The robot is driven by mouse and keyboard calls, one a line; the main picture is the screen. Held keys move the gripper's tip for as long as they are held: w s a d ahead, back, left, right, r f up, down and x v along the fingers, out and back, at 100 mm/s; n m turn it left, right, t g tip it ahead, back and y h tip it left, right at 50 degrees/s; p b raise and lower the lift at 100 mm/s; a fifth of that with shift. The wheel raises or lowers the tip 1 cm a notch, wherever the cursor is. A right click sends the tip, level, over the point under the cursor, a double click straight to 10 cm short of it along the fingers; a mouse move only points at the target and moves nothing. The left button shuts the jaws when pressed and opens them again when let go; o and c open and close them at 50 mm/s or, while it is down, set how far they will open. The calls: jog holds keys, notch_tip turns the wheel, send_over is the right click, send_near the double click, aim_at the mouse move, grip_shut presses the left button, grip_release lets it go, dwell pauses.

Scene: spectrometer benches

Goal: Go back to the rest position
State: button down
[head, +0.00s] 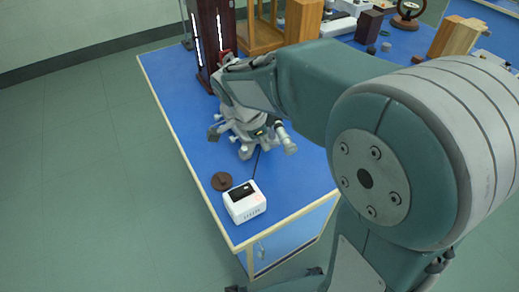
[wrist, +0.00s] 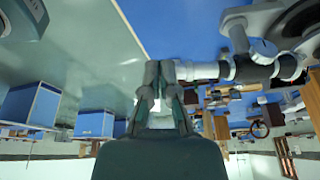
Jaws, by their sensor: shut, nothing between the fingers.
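My gripper (wrist: 166,72) is shut and empty in the wrist view, its two fingers together. A spectrometer's silver and black tube (wrist: 215,70) shows right beside the fingertips; I cannot tell whether they touch. In the head view, my arm reaches left over the blue bench (head: 185,125). Its wrist is at the spectrometer (head: 243,130) and partly hides it; the fingers are hard to make out there.
A white box (head: 244,203) and a brown disc (head: 221,181) are near the bench's front corner. A tall dark wooden cabinet (head: 209,40) stands behind the spectrometer. Wooden blocks (head: 457,38) and other items fill the back. Open floor (head: 80,180) lies left.

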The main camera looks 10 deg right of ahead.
jog(key=a+v, duration=0.1)
jog(key=v, duration=0.7)
jog(key=s+d+n+t+y, duration=0.1)
jog(key=s+d+n+t, duration=0.1)
jog(key=s+n, duration=0.6)
jog(key=s+d+n+t+y, duration=0.2)
jog(key=s+d+n, duration=0.3)
jog(key=s+n, duration=0.3)
jog(key=shift+d+n+t+y, duration=0.35)
jog(key=shift+n+t, duration=0.15)
jog(key=shift+t, duration=0.2)
jog(key=shift+r, duration=0.15)
dwell(1.8)
